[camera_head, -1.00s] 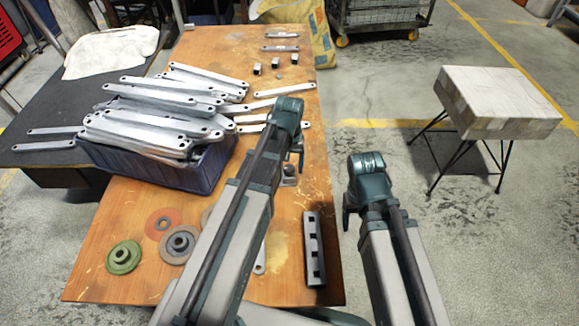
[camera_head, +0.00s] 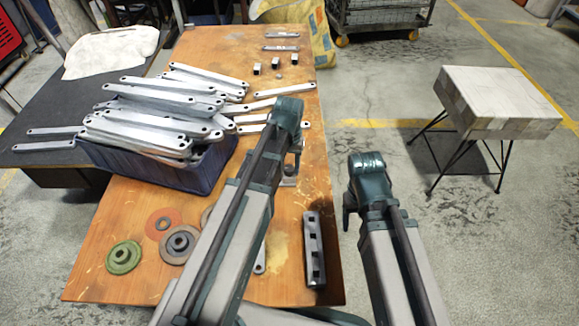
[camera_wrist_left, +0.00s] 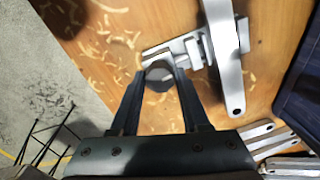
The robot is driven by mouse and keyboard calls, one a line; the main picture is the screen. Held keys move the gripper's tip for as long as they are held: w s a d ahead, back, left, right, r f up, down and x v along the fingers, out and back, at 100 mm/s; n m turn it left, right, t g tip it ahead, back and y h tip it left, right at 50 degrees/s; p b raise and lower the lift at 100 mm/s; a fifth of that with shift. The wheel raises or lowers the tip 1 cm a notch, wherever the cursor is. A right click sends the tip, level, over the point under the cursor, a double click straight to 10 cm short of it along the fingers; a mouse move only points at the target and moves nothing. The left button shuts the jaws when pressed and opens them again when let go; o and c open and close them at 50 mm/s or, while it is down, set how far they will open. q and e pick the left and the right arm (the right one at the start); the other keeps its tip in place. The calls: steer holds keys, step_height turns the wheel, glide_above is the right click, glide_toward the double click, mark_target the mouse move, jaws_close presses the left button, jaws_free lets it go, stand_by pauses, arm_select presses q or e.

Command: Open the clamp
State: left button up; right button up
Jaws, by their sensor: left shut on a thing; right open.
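The clamp is a small grey metal vise on the wooden table, and its body (camera_wrist_left: 190,48) shows in the left wrist view. Its round dark knob (camera_wrist_left: 158,78) faces my left gripper (camera_wrist_left: 159,76), whose two fingers are shut on it from both sides. A flat galvanized bracket (camera_wrist_left: 228,60) with a hole near its end lies across the clamp's far end; I cannot tell how tightly the jaws hold it. In the head view the clamp (camera_head: 289,173) is mostly hidden behind my left gripper (camera_head: 296,150). My right gripper (camera_head: 346,215) is open and empty, over the floor right of the table.
A blue crate (camera_head: 205,175) heaped with brackets stands left of my left arm. Grinding discs (camera_head: 123,257) and a dark bar with square holes (camera_head: 314,250) lie near the front. Wood shavings (camera_wrist_left: 112,40) lie around the clamp. A stool (camera_head: 495,105) stands at the right.

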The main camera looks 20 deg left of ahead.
arm_select(q)
jaws_close()
steer(key=n, duration=1.5)
steer(key=o, duration=0.9)
jaws_free()
steer(key=shift+n, duration=0.4)
steer(key=shift+o, duration=0.2)
steer(key=shift+r, duration=0.15)
